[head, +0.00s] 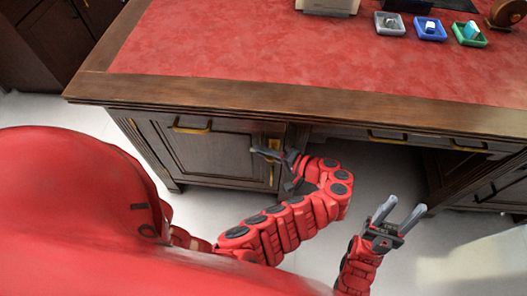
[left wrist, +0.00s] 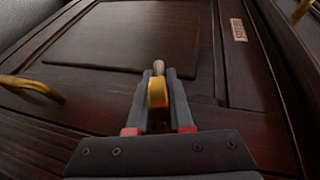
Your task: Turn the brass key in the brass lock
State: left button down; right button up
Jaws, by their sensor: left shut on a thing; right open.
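My left gripper (head: 270,154) is at the right edge of the desk's left cabinet door, in front of brass fittings (head: 272,176). In the left wrist view its fingers (left wrist: 160,80) are shut on a brass piece, seemingly the brass key (left wrist: 157,92). A paler rounded tip shows just beyond the brass piece. The brass lock is not clearly visible; I cannot tell whether the key sits in it or how far it is turned. My right gripper (head: 404,212) is open and empty, low in front of the desk's knee space.
The dark cabinet door (head: 215,150) has a brass handle (head: 192,128) above it. A small brass plate (left wrist: 238,30) shows in the left wrist view. Grey, blue (head: 430,28) and green trays stand far back on the red desktop (head: 270,50). Open floor lies right of my right gripper.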

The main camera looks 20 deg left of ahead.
pick_arm(q)
jog(key=shift+r+m+y+b, duration=0.25)
jog(key=shift+y+b, duration=0.5)
jog(key=shift+b, duration=0.55)
jog(key=shift+r+m+y+b, duration=0.2)
jog(key=shift+y+b, duration=0.55)
jog(key=shift+b, duration=0.55)
jog(key=c, duration=0.7)
grip_release()
jog(key=shift+c, duration=0.2)
